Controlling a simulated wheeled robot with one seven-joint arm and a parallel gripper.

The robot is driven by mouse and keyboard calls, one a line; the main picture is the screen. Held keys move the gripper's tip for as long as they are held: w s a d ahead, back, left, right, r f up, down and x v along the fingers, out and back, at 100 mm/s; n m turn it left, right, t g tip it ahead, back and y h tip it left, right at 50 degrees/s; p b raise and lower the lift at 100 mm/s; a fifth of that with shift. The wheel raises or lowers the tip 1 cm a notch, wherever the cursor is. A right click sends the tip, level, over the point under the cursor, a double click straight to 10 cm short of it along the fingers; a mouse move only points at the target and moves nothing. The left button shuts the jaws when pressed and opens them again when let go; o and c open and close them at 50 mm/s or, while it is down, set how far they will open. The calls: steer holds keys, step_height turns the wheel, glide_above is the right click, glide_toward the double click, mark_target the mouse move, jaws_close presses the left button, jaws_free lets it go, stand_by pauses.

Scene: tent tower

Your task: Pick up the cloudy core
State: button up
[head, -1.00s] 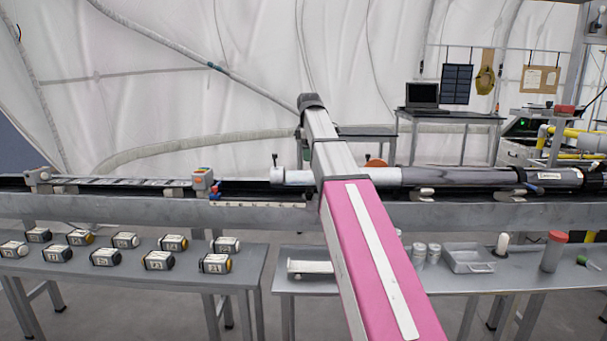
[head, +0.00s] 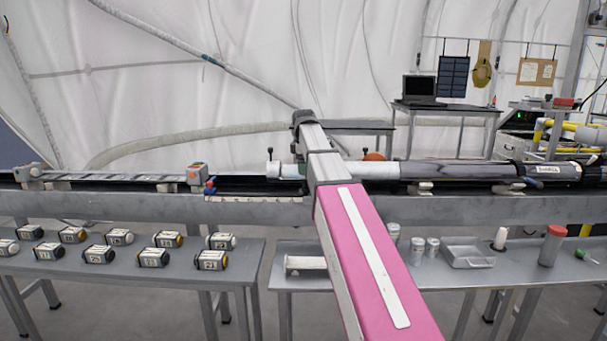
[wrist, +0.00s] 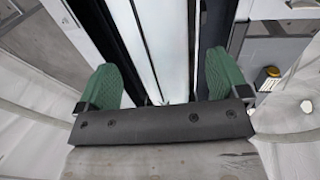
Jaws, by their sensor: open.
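In the wrist view a long whitish cylinder, which looks like the cloudy core (wrist: 165,45), runs lengthwise between the two green fingers of my gripper (wrist: 161,82). The fingers are apart, one on each side of it, with gaps visible; I cannot tell how far they reach down around it. In the head view a pale cylinder (head: 372,170) lies in the long trough, just right of my pink arm, and seems to be the same core.
The long metal trough (head: 450,208) crosses the view. A dark tube (head: 450,170) lies along its right part. A left table (head: 130,280) holds several small labelled cylinders. A right table holds a grey tray (head: 467,254) and a red-capped jar (head: 552,245). A laptop (head: 423,92) stands behind.

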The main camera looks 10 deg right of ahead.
steer(key=shift+w+f, duration=0.2)
steer(key=shift+f, duration=1)
steer(key=c, duration=1.3)
steer(key=shift+o, duration=0.2)
steer(key=shift+r, duration=0.15)
